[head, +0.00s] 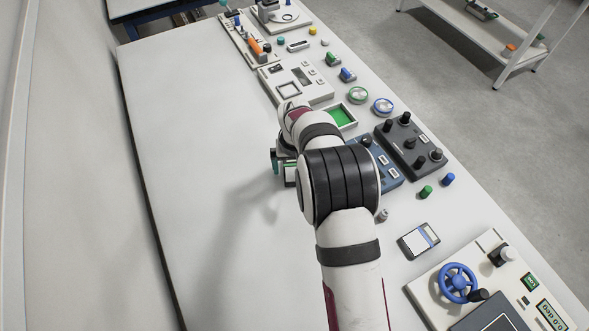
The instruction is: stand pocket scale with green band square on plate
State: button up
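My gripper (284,160) is low over the pale table, left of the green-floored tray, and is mostly hidden behind my own arm. A small dark and pale object (290,175) with a green edge shows at its fingers; it may be the pocket scale with the green band, but I cannot tell whether it is gripped. A pocket scale with a blue band (419,240) lies flat on the table at the right. A square tray with a green floor (342,115) stands beyond my wrist; I cannot tell whether it is the plate.
A blue control box (390,172) and a dark knobbed box (410,143) stand right of my arm. A panel with a blue handwheel (457,283) is at the near right. A pale panel with cut-outs (297,82) lies farther back. The table's left side (180,160) is clear.

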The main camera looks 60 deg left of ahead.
grip_shut()
dwell(0.5)
